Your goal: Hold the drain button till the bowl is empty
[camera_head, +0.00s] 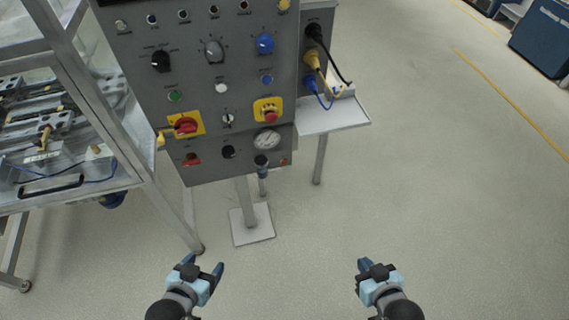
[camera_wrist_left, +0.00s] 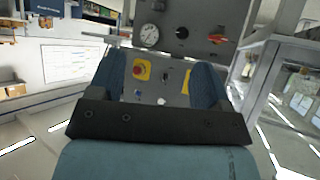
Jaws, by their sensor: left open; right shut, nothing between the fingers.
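A grey control panel (camera_head: 225,90) stands ahead, with several knobs, buttons and lamps. A small dark cylindrical fitting with a bowl-like lower part (camera_head: 262,166) hangs at its bottom edge, below a round gauge (camera_head: 267,139). It is too small to show a drain button or any liquid level. My left gripper (camera_head: 204,265) is open and empty, in front of and below the panel, touching nothing. In the left wrist view its two fingers (camera_wrist_left: 158,82) frame part of the panel. My right gripper (camera_head: 364,264) is shut and empty, over clear floor to the right.
A red emergency button (camera_head: 270,115) and a red rotary switch (camera_head: 187,125) sit on yellow plates. A metal-framed bench (camera_head: 75,190) stands at the left. A small side shelf (camera_head: 335,117) projects right of the panel, under plugged cables.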

